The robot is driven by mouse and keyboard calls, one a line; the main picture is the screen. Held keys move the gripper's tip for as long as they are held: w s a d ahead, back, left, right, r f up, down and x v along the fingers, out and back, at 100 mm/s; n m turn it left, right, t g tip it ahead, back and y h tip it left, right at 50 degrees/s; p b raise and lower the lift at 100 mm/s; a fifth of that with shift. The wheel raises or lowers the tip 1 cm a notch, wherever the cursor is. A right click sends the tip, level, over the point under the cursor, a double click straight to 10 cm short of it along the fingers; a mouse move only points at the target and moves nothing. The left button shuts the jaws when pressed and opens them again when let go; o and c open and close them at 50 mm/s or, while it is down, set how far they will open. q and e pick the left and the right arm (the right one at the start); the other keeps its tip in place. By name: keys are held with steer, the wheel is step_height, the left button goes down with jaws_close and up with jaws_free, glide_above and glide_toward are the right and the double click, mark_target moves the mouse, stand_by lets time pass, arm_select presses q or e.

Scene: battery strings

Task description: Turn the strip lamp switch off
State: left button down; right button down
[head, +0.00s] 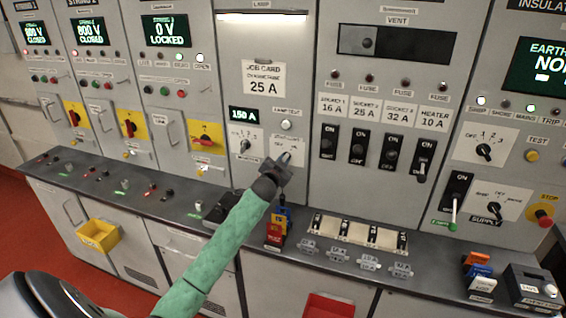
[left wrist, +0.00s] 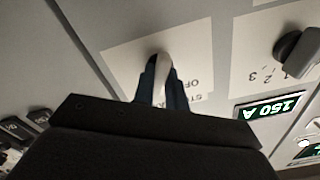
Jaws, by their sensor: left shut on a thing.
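The strip lamp switch (head: 287,156) is a small pale lever on a white plate, on the grey panel under the job card. In the left wrist view its pale lever (left wrist: 163,66) stands between my fingertips, and the plate lettering beside it is partly hidden. My left gripper (head: 279,163) reaches up to the plate and is shut on the lever; its two dark fingers (left wrist: 162,82) flank it. The strip lamp (head: 262,17) at the top of the panel is lit. My right gripper is not in view.
A rotary knob (head: 245,146) sits just left of the switch, below a 150 A display (head: 244,114). A round white button (head: 286,125) is above the switch. Red and blue blocks (head: 276,232) stand on the ledge below. Black ON switches (head: 329,141) are to the right.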

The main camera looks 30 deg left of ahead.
arm_select(q)
steer(key=shift+n+b, duration=0.4)
steer(key=shift+n, duration=0.5)
steer(key=shift+n+b, duration=0.3)
steer(key=shift+n, duration=0.5)
steer(key=shift+n+b, duration=0.55)
steer(key=shift+n, duration=3.75)
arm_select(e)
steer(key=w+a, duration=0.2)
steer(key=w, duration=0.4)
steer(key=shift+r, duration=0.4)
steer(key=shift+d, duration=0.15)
